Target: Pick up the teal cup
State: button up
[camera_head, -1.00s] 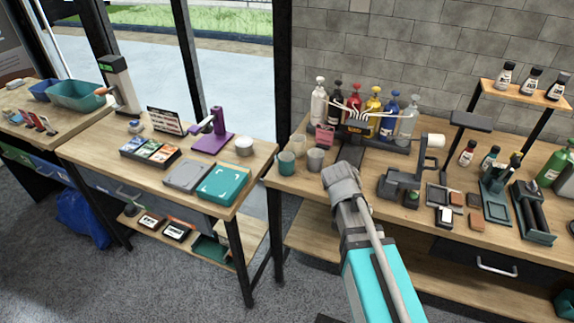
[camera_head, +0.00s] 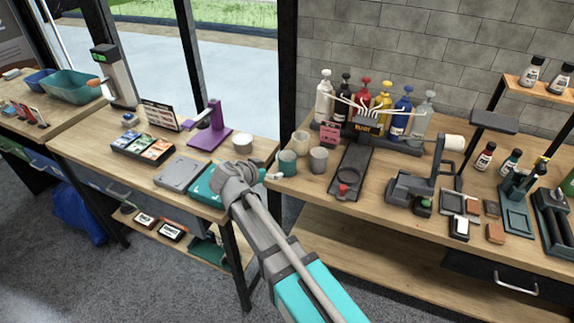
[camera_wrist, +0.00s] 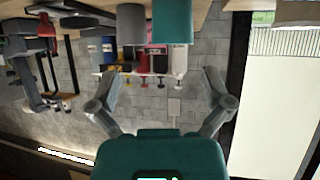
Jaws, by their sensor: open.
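The teal cup (camera_head: 287,163) stands near the left front corner of the right workbench, with a cream cup behind it and a grey cup to its right. In the wrist view, which appears upside down, the teal cup (camera_wrist: 173,22) is at the top, beyond the fingers. My gripper (camera_wrist: 163,82) is open, its two fingers spread apart with nothing between them. In the head view my gripper (camera_head: 268,177) is just left of and in front of the teal cup, apart from it. The arm's end hides part of the gripper.
The grey cup (camera_head: 318,160) stands close to the teal cup, and the cream cup (camera_head: 301,142) is behind. Pump bottles (camera_head: 384,100) line the back. A black stand (camera_head: 350,175) is to the right. A gap separates the right bench from the left table (camera_head: 90,150).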

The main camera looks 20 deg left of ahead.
aim_at(282, 165)
jog(key=shift+a+r, duration=0.1)
jog(key=shift+a, duration=0.6)
jog(key=b+x, duration=0.3)
jog(key=x, duration=0.4)
jog(key=shift+w+a+b, duration=0.1)
jog(key=shift+b, duration=0.25)
jog(key=shift+w+f, duration=0.3)
jog(key=shift+w, duration=0.3)
jog(key=shift+b+x, duration=1.35)
jog(key=shift+x, duration=1.3)
jog(key=shift+w+r, duration=0.1)
jog(key=shift+r, duration=0.1)
